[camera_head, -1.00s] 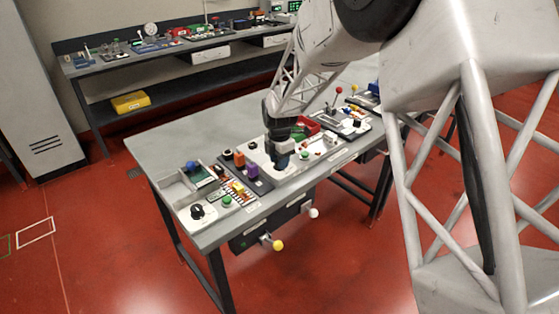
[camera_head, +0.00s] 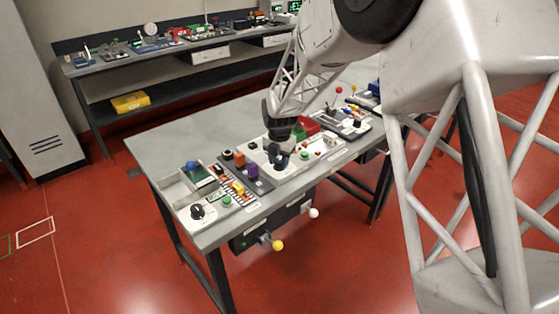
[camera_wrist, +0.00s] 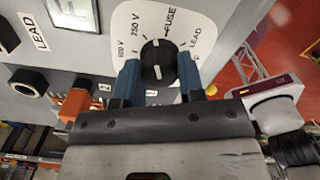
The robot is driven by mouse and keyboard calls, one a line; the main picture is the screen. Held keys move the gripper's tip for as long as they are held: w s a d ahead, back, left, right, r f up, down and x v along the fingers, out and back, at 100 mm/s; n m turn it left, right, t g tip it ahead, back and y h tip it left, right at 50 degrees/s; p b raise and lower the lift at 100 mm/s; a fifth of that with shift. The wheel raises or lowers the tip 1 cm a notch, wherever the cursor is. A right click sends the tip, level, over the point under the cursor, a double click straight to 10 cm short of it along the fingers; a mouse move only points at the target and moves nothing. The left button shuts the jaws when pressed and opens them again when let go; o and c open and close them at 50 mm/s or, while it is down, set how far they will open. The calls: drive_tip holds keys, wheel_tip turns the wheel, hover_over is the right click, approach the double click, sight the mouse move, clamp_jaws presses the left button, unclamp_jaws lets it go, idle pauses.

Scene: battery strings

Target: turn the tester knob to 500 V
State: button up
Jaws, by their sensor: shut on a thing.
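The tester knob (camera_wrist: 155,58) is a black round knob with white marks, at the top middle of the wrist view. It sits on a white dial plate (camera_wrist: 203,22) lettered 250 V, FUSE and LEAD, with another voltage label at the left that looks like 500 V. The white mark on the knob's upper edge lies between 250 V and FUSE. My gripper (camera_wrist: 158,77) has its blue fingers on both sides of the knob and is shut on it. In the head view my gripper (camera_head: 281,158) is down at the tester panel (camera_head: 289,174) and hides the knob.
Left of the knob are an orange part (camera_wrist: 76,104) and a black-ringed socket (camera_wrist: 32,82). In the head view, a purple block (camera_head: 251,171) and a black knob (camera_head: 197,211) stand left of my gripper. The back of the grey table (camera_head: 215,127) is clear.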

sight(279, 160)
drive_tip(key=shift+n, duration=3)
drive_tip(key=o, duration=0.8)
drive_tip(key=shift+c, duration=0.2)
drive_tip(key=shift+r, duration=0.15)
drive_tip(key=shift+r, duration=1.6)
drive_tip(key=shift+m, duration=2.9)
